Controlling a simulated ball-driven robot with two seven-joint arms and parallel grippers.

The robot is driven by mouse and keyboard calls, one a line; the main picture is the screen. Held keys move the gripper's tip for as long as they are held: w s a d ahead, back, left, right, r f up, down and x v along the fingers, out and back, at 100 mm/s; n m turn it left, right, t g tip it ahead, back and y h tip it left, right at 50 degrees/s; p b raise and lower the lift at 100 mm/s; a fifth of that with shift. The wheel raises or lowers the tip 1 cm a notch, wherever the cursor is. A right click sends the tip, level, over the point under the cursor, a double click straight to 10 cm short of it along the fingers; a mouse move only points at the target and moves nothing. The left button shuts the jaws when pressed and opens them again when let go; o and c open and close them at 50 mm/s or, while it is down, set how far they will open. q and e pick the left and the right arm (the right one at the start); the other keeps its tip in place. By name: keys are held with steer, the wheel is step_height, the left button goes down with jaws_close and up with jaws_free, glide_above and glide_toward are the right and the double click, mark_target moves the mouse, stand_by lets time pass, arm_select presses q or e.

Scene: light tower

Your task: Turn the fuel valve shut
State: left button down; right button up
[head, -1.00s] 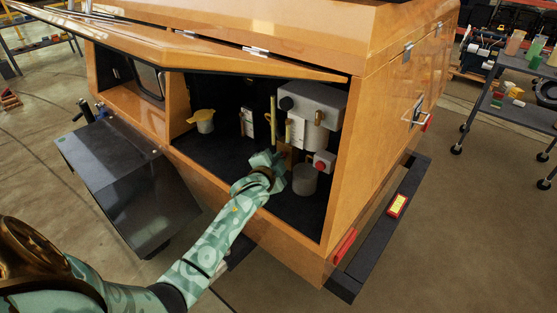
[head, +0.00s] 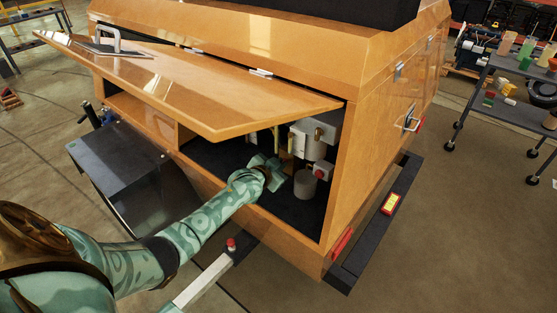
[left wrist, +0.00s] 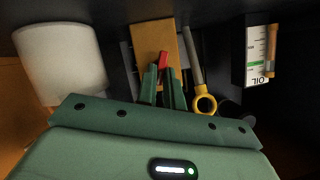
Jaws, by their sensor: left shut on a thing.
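My left gripper (head: 271,172) reaches into the open compartment of the orange cabinet (head: 290,240). In the left wrist view its two green fingers (left wrist: 163,86) are close together around a narrow part, with a red lever end (left wrist: 163,61) showing between and just beyond the tips. This looks like the fuel valve handle. A tan block (left wrist: 155,40) stands behind it. In the head view the gripper hides the valve. The lever's exact angle is hard to tell. My right gripper is not in view.
A pale cylinder (left wrist: 62,65) stands left of the fingers in the wrist view. A yellow-ringed dipstick (left wrist: 204,104) and an OIL gauge (left wrist: 258,55) are to the right. The raised door panel (head: 200,85) overhangs the compartment. A red button box (head: 321,172) sits to its right.

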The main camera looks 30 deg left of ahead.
arm_select(q)
steer(key=shift+a+n+h, duration=0.2)
steer(key=shift+n+h, duration=0.3)
steer(key=shift+n, duration=0.3)
steer(key=shift+a+n+h+b, duration=0.1)
steer(key=shift+n+h+b, duration=0.4)
steer(key=shift+n+b, duration=0.1)
steer(key=c, duration=1.5)
jaws_free()
steer(key=shift+r, duration=0.1)
